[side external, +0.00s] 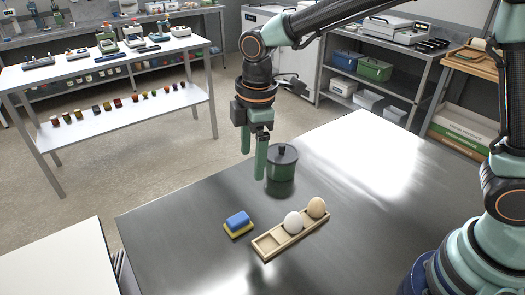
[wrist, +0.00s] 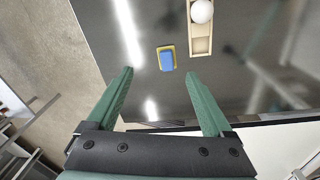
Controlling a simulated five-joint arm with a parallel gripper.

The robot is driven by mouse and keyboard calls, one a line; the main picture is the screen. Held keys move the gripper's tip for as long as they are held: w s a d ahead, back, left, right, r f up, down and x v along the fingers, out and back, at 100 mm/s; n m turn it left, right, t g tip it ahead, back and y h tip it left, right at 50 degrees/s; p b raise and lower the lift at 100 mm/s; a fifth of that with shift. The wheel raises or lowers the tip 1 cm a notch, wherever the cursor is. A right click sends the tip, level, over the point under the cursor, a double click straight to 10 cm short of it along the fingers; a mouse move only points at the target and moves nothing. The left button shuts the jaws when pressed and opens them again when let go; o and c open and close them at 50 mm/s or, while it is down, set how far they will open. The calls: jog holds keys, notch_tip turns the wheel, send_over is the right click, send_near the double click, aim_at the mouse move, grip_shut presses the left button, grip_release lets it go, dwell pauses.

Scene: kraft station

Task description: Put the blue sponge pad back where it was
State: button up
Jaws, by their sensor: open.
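The blue sponge pad (side external: 237,219) lies on top of a yellow pad (side external: 239,231) on the dark table, left of the wooden tray. In the wrist view the blue sponge pad (wrist: 167,61) shows with a yellow edge around it, ahead of the space between my fingers. My gripper (side external: 253,165) is open and empty, high above the table, behind the pads in the side view. Its two green fingers also show spread apart in the wrist view (wrist: 160,78).
A wooden tray (side external: 264,247) holds a white ball (side external: 293,222) and a tan ball (side external: 317,207); its near compartment is empty. A dark green lidded pot (side external: 282,165) stands behind, close to my gripper. The table's left front (side external: 170,225) is clear.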

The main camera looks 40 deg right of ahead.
jog(key=s+d+r+m+t, duration=0.2)
jog(key=s+d+r+m, duration=0.2)
jog(key=d+m, duration=0.3)
jog(key=s+d+r+m+t, duration=0.2)
jog(key=s+d+r+m, duration=0.2)
jog(key=s+d+m, duration=0.3)
jog(key=shift+d+m+t, duration=0.3)
jog(key=shift+d+m, duration=0.3)
jog(key=shift+d, duration=1.55)
jog(key=shift+r, duration=0.1)
